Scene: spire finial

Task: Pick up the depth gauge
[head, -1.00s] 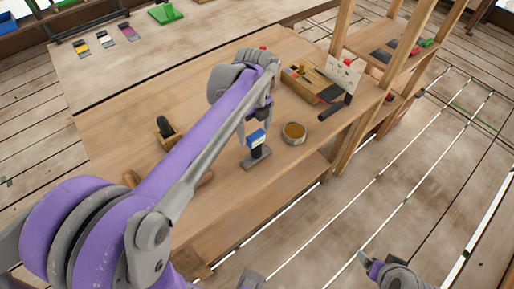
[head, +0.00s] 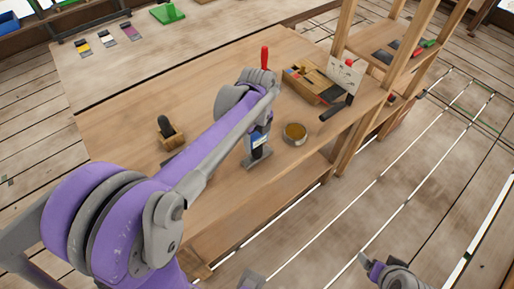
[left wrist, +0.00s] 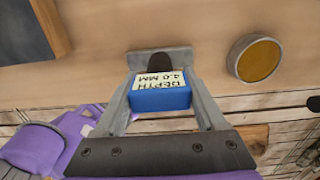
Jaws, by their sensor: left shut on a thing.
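The depth gauge (head: 258,144) stands upright near the front edge of the wooden bench (head: 200,100), with a blue block, a dark stem and a flat grey foot. In the left wrist view the gauge's blue block (left wrist: 160,98) carries a white label reading "DEPTH" and what looks like "2.0 MM", upside down. My left gripper (left wrist: 160,88) is shut on this block, one finger on each side. In the head view the left gripper is largely hidden by its own arm. My right gripper (head: 366,260) is low at the bottom right, away from the bench; its jaws are unclear.
A round tin (head: 294,133) with amber contents stands close to the right of the gauge. A dark-topped wooden block (head: 170,133) stands left.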

